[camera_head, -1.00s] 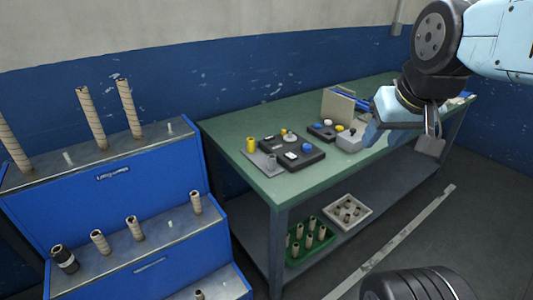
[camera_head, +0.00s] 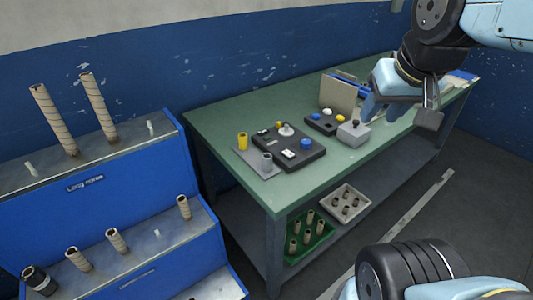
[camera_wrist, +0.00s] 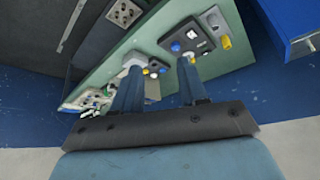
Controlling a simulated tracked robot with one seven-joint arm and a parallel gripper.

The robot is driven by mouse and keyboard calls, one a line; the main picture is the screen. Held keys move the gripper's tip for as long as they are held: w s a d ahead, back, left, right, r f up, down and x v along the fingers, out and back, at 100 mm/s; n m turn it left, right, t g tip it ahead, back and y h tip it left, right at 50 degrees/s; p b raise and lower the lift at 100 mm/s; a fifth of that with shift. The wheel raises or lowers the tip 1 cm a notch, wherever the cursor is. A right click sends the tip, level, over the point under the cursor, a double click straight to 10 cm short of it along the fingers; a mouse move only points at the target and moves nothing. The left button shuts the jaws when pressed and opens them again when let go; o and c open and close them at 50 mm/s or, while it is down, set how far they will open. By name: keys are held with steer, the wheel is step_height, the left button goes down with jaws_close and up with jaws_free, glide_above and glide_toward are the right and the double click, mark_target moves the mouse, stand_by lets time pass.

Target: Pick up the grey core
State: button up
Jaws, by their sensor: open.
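The grey core (camera_head: 267,161) is a short upright cylinder on a thin grey plate (camera_head: 252,158) on the green table, beside a yellow core (camera_head: 242,141). In the wrist view the grey core (camera_wrist: 212,19) shows near the top, close to the yellow core (camera_wrist: 226,43). My gripper (camera_head: 373,106) is in the air over the right part of the table, well to the right of the grey core. In the wrist view its two fingers (camera_wrist: 160,75) are apart with nothing between them.
A black button panel (camera_head: 290,146) lies right beside the plate. A smaller panel (camera_head: 325,123), a grey box with a knob (camera_head: 353,133) and a beige upright plate (camera_head: 338,94) stand farther right. A blue stepped rack (camera_head: 110,195) holds brown tubes at left. The table's front left is clear.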

steer(key=shift+o, duration=0.6)
steer(key=shift+d, duration=0.15)
steer(key=shift+o, duration=0.9)
steer(key=shift+w, duration=0.25)
steer(key=shift+o, duration=0.7)
steer(key=shift+w+n, duration=0.35)
steer(key=shift+n, duration=0.15)
steer(key=shift+o, duration=0.2)
steer(key=w+a+f+n+g+h, duration=0.1)
steer(key=w+a+f+n, duration=0.1)
steer(key=w+a+n, duration=0.2)
steer(key=w+n, duration=0.2)
steer(key=w, duration=0.1)
steer(key=shift+f, duration=0.2)
steer(key=n+g+h, duration=0.1)
steer(key=n+g, duration=0.2)
steer(key=n, duration=1.7)
glide_toward(267, 157)
steer(key=shift+t, duration=0.3)
steer(key=x, duration=1.1)
steer(key=shift+s+f, duration=0.25)
steer(key=shift+f, duration=0.15)
